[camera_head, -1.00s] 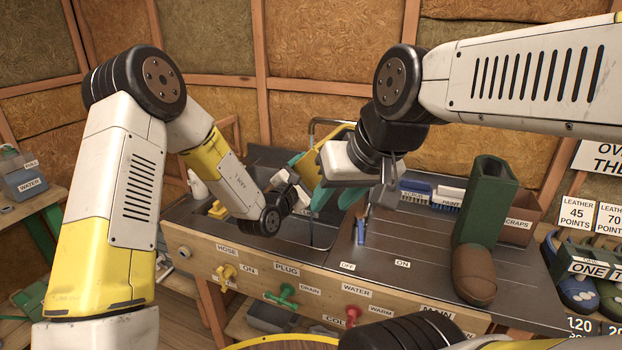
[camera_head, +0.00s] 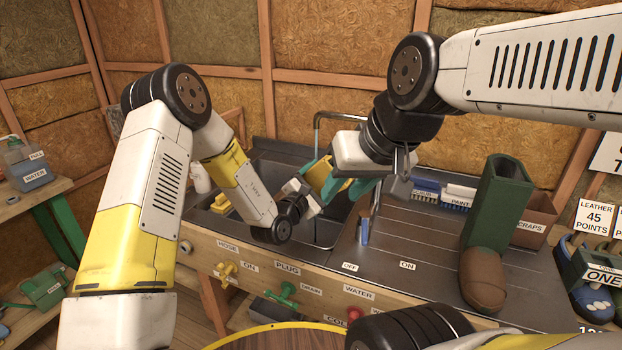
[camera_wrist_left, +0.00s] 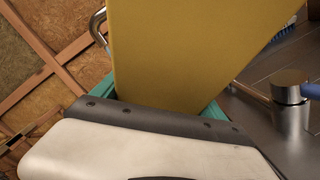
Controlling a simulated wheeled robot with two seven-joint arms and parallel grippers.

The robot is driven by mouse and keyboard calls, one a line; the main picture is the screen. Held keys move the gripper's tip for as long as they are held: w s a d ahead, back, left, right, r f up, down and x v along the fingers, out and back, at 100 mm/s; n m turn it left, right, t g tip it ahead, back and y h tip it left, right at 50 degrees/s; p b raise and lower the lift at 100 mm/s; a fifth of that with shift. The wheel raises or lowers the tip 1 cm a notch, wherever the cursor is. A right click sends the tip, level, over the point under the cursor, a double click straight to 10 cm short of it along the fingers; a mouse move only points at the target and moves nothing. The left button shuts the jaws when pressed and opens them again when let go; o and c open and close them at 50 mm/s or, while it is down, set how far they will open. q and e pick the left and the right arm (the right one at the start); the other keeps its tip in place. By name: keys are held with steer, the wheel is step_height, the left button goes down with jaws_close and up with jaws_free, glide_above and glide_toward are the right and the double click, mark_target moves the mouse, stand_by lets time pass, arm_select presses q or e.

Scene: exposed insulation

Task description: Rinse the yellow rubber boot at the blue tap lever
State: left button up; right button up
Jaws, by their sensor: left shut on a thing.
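The yellow rubber boot (camera_head: 333,187) is low over the sink, mostly hidden by my grippers in the head view. In the left wrist view its yellow side (camera_wrist_left: 190,50) fills the upper middle, with a teal finger edge against it. My left gripper (camera_head: 317,182) is shut on the boot. The blue tap lever (camera_head: 363,231) stands just right of the sink; the left wrist view shows it (camera_wrist_left: 285,92) on a metal post, to the right of the boot. My right gripper (camera_head: 365,190) is above and beside the lever, its teal fingers partly hidden; its opening is unclear.
The metal spout (camera_head: 345,114) arches behind my right gripper. A tall green and brown boot (camera_head: 492,225) stands on the right counter, near brushes (camera_head: 440,195) and a scraps box (camera_head: 532,215). Bare counter lies between the lever and that boot.

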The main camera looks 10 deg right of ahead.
arm_select(q)
steer(key=shift+w+f, duration=0.2)
steer(key=shift+f, duration=0.5)
steer(key=w+a+f, duration=0.1)
steer(key=w+a, duration=0.1)
steer(key=w, duration=0.4)
steer(key=w+a+f, duration=0.1)
steer(key=w+a, duration=0.1)
steer(key=w, duration=0.5)
steer(key=shift+f, duration=0.4)
steer(key=shift+a, duration=0.1)
steer(key=shift+w+d, duration=0.1)
steer(key=shift+d, duration=0.1)
steer(key=shift+w+d, duration=0.1)
steer(key=shift+d, duration=0.3)
steer(key=shift+a, duration=0.15)
steer(key=shift+a, duration=0.45)
steer(key=shift+s, duration=0.2)
